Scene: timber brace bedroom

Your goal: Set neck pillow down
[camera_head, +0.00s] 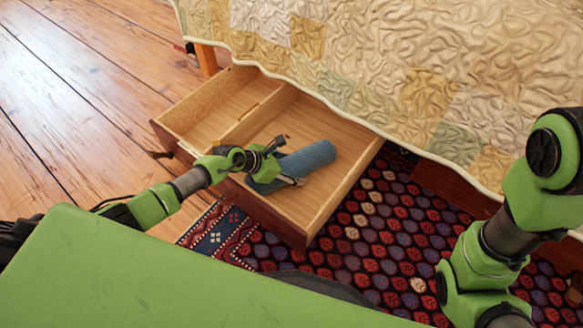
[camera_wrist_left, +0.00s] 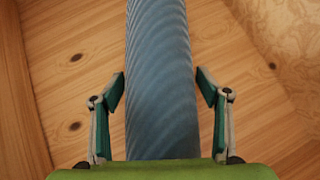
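The neck pillow (camera_head: 308,159) is a blue ribbed roll lying in the right compartment of an open wooden drawer (camera_head: 335,185). My left gripper (camera_head: 287,162) reaches over the drawer's front and has a finger on each side of the pillow's near part. In the left wrist view the pillow (camera_wrist_left: 160,80) runs lengthwise between the two fingertips (camera_wrist_left: 161,88).
The drawer's left compartment (camera_head: 215,103) looks empty, behind a thin divider. A bed with a patchwork quilt (camera_head: 400,70) overhangs the drawer's back. A patterned red rug (camera_head: 385,240) lies to the right, and bare plank floor (camera_head: 75,110) is free at the left.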

